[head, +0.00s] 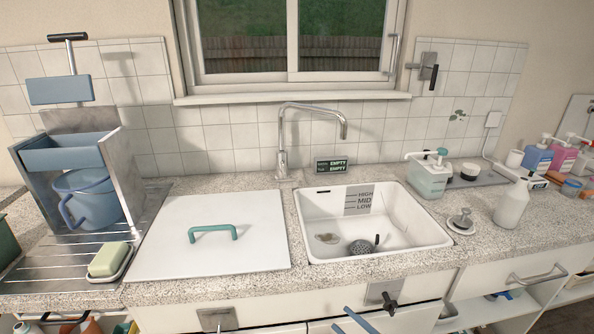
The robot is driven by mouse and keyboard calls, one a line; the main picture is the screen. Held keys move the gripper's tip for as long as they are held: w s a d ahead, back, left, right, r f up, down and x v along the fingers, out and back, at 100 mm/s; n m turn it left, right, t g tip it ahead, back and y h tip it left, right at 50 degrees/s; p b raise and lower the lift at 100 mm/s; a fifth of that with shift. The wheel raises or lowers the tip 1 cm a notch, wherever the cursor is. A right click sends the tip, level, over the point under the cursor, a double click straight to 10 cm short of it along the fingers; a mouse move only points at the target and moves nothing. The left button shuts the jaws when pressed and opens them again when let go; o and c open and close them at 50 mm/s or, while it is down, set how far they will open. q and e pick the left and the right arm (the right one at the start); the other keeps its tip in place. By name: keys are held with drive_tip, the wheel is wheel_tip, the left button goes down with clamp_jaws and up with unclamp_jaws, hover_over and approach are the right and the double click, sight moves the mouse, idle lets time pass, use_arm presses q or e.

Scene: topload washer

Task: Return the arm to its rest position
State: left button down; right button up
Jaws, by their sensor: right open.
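My right gripper (350,321) shows only by its blue fingertips at the bottom edge of the head view, right of centre. The fingers are apart with nothing seen between them, in front of the counter's drawer fronts and below the sink. The rest of my right arm is out of the picture. My left gripper is not in the picture.
A white sink (420,235) marked HIGH, MID and LOW is beside a white lid (160,250) with a green handle (213,233). A faucet (282,150) stands behind. A blue bucket (92,205) and soap dish (108,262) are left; bottles (511,206) are right.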

drive_tip(key=s+d+f+m+g+h+b, duration=0.15)
drive_tip(key=s+d+f+m+h, duration=0.25)
drive_tip(key=s+f, duration=0.6)
drive_tip(key=s+d+f+m+g+h, duration=0.3)
drive_tip(key=s+d+f+m+h, duration=0.15)
drive_tip(key=f, duration=0.85)
drive_tip(key=s+f+m+g, duration=0.1)
drive_tip(key=s+f+g, duration=0.3)
drive_tip(key=s, duration=0.8)
drive_tip(key=s+a+f+m+g+h, duration=0.1)
drive_tip(key=s+f+g, duration=0.3)
drive_tip(key=s, duration=0.8)
drive_tip(key=shift+f+m, duration=0.55)
drive_tip(key=shift+m, duration=0.2)
drive_tip(key=shift+w, duration=0.1)
